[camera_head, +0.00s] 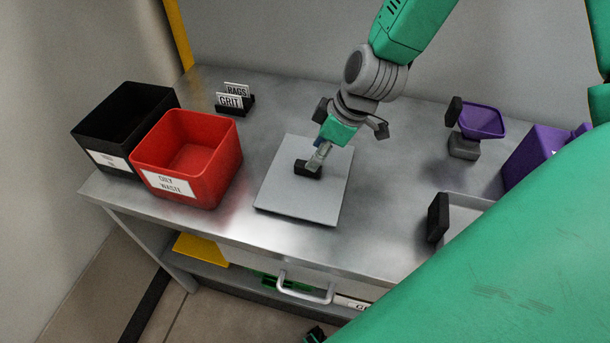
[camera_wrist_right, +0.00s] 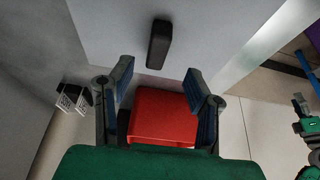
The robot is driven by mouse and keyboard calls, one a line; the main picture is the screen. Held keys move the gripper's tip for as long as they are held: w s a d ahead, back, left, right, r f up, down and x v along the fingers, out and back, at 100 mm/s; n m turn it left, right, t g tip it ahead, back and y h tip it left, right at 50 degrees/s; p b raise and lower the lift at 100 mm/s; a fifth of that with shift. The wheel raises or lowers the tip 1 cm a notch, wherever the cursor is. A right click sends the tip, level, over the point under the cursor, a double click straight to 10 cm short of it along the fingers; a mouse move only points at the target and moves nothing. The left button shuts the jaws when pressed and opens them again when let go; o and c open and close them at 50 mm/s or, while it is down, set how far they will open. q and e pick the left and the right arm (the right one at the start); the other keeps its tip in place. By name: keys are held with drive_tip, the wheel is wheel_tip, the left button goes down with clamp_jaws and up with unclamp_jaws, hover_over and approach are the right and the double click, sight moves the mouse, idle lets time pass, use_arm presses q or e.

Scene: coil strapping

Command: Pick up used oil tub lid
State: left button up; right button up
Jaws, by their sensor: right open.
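The used oil tub lid (camera_head: 275,187) is a flat grey square plate lying on the metal bench, with a small black block handle (camera_head: 308,170) on top. In the right wrist view the handle (camera_wrist_right: 159,44) stands just beyond the fingertips on the pale lid surface (camera_wrist_right: 115,35). My right gripper (camera_head: 319,157) points down over the lid, its fingers close to the handle in the head view; whether they touch it I cannot tell. In the right wrist view the gripper (camera_wrist_right: 158,75) is open, with nothing held between its two fingers.
A red bin (camera_head: 160,143) labelled oily waste and a black bin (camera_head: 100,118) stand left of the lid. Small RAGS and GRIT signs (camera_head: 236,98) stand behind. A purple scoop-like item (camera_head: 482,122), a purple container (camera_head: 530,150) and a grey tray (camera_head: 468,200) lie right.

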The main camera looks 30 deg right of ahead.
sight(308, 172)
drive_tip(key=shift+w+d+f, duration=0.1)
drive_tip(key=shift+w+f, duration=0.05)
drive_tip(key=shift+f, duration=0.35)
drive_tip(key=shift+w+d+f, duration=0.1)
drive_tip(key=shift+f, duration=0.4)
drive_tip(key=x, duration=0.3)
drive_tip(key=shift+w+f, duration=0.1)
drive_tip(key=shift+f, duration=0.1)
drive_tip(key=shift+w+a+f, duration=0.2)
drive_tip(key=shift+a+f, duration=0.1)
drive_tip(key=shift+a, duration=0.1)
drive_tip(key=shift+a+r, duration=0.1)
drive_tip(key=shift+a, duration=0.05)
drive_tip(key=shift+s, duration=0.1)
drive_tip(key=c, duration=0.6)
clamp_jaws()
drive_tip(key=shift+d, duration=0.25)
